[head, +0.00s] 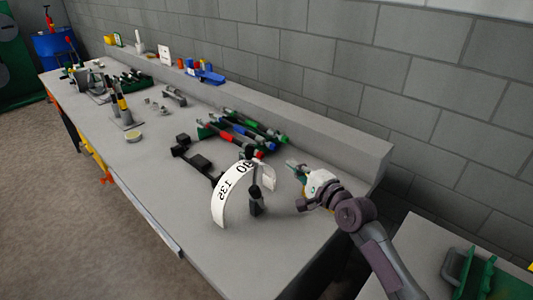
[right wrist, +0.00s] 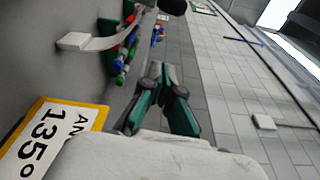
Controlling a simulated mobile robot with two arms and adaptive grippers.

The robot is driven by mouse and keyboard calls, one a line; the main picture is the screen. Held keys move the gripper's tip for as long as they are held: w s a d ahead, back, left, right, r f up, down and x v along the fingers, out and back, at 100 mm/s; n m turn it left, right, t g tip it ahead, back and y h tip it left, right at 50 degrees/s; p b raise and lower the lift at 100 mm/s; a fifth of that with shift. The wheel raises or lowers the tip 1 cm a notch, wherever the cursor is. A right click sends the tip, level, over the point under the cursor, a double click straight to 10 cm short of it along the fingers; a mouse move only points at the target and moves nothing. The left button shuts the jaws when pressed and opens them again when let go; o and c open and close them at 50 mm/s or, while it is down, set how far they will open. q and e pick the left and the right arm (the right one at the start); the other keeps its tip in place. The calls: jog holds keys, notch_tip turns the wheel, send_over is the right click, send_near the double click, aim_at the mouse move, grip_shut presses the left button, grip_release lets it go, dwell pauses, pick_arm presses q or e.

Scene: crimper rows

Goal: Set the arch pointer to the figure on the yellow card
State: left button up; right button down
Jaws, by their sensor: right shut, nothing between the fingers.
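The white arch (head: 222,200) with dark figures stands near the front right of the bench, with a dark upright post (head: 256,202) beside it. I cannot tell the pointer's setting. In the right wrist view a pale curved strip (right wrist: 97,43), seemingly the arch, shows at upper left. The yellow-bordered card (right wrist: 45,138) reads 135° at lower left, partly cut off; I cannot make it out in the head view. My right gripper (head: 291,164) is right of the arch, apart from it, shut and empty; its fingers (right wrist: 163,75) also show in the wrist view. My left gripper is out of view.
Several red, green and blue handled tools (head: 240,130) lie behind the arch, near the bench's back ledge (head: 300,120). A dark bracketed piece (head: 197,161) lies left of the arch. Pens in a holder (head: 124,118) stand farther left. The front right bench top is clear.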

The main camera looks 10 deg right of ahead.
aim_at(250, 152)
jog(key=w+a+p, duration=0.2)
jog(key=w+a, duration=0.5)
jog(key=shift+w+r, duration=0.15)
jog(key=shift+d, duration=0.1)
dwell(0.3)
